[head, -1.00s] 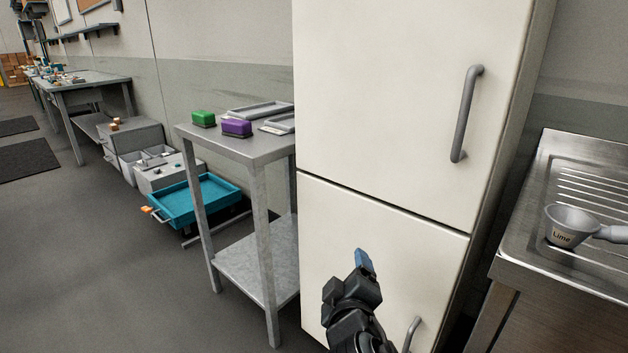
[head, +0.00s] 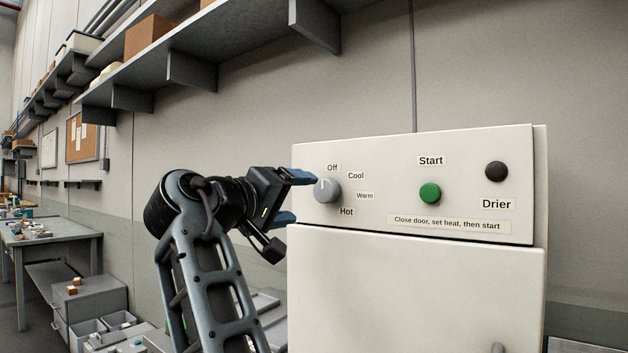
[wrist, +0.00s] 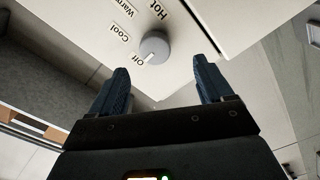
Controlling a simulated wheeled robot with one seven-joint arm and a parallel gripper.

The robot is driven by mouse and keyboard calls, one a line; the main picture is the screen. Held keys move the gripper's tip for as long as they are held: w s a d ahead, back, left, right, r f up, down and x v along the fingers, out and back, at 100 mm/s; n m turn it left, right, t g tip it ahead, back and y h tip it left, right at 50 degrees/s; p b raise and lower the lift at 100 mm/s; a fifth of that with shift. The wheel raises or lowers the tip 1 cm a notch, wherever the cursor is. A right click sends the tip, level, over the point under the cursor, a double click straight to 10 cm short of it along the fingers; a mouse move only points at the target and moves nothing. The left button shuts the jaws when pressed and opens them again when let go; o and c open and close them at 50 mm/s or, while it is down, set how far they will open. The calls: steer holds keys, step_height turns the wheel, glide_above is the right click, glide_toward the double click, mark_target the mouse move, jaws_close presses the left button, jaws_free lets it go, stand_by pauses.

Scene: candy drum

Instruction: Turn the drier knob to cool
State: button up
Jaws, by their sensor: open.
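The drier (head: 540,240) is a white cabinet with a control panel on top. Its grey knob (head: 327,191) is at the panel's left, with the labels Off, Cool, Warm and Hot around it. The knob's white mark points up at Off. My gripper (head: 303,198) is open in front of the panel's left side, close to the knob. In the wrist view the knob (wrist: 154,46) lies ahead of the gap between my blue fingertips (wrist: 162,80), its mark toward Off. The fingers do not appear to hold it.
A green Start button (head: 430,193) and a dark round knob or light (head: 496,171) are on the same panel. A grey shelf (head: 215,55) runs along the wall above. A workbench (head: 40,232) and drawers (head: 90,300) stand at the left.

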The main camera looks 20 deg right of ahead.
mark_target(322, 192)
steer(key=shift+r+p+x, duration=0.15)
steer(key=shift+p+x, duration=0.2)
steer(key=shift+x, duration=0.95)
steer(key=shift+r+p+x, duration=0.2)
steer(key=shift+p+x, duration=0.15)
steer(key=shift+x, duration=0.9)
steer(key=shift+r+p+x, duration=0.15)
steer(key=shift+p+x, duration=0.2)
steer(key=shift+x, duration=0.95)
steer(key=c, duration=1)
steer(key=shift+c, duration=0.2)
